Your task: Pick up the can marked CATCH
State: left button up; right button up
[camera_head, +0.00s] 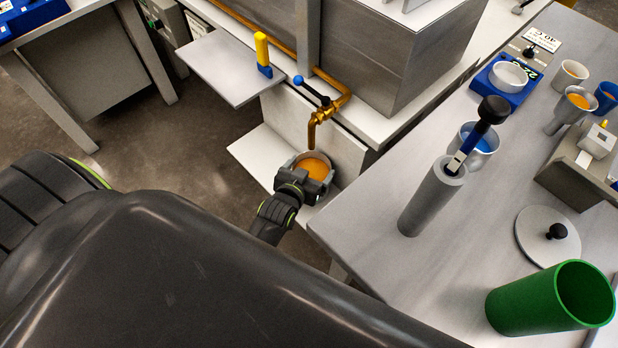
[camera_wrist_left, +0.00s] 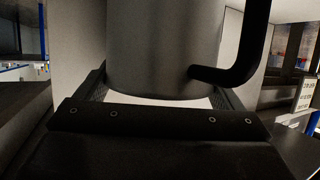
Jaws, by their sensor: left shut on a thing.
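A grey can (camera_head: 314,167) full of orange liquid stands on a low white shelf (camera_head: 258,152), under the brass tap (camera_head: 316,122). No marking on it is readable. My left gripper (camera_head: 300,186) is at its near side, shut on it. In the left wrist view the can (camera_wrist_left: 160,45) fills the middle, between the two fingers of my left gripper (camera_wrist_left: 160,92), with a black handle (camera_wrist_left: 250,50) on its right. The can's top is out of that view. My right gripper is not in view.
The tap has a blue-tipped black lever (camera_head: 313,90). A grey side shelf (camera_head: 222,68) holds a yellow-and-blue tool (camera_head: 262,55). The right bench carries a grey cylinder (camera_head: 432,200), a green bin (camera_head: 535,300), a round lid (camera_head: 540,232) and several cups.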

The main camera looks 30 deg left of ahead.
pick_arm(q)
jog(key=shift+c, duration=0.2)
jog(key=shift+r, duration=0.15)
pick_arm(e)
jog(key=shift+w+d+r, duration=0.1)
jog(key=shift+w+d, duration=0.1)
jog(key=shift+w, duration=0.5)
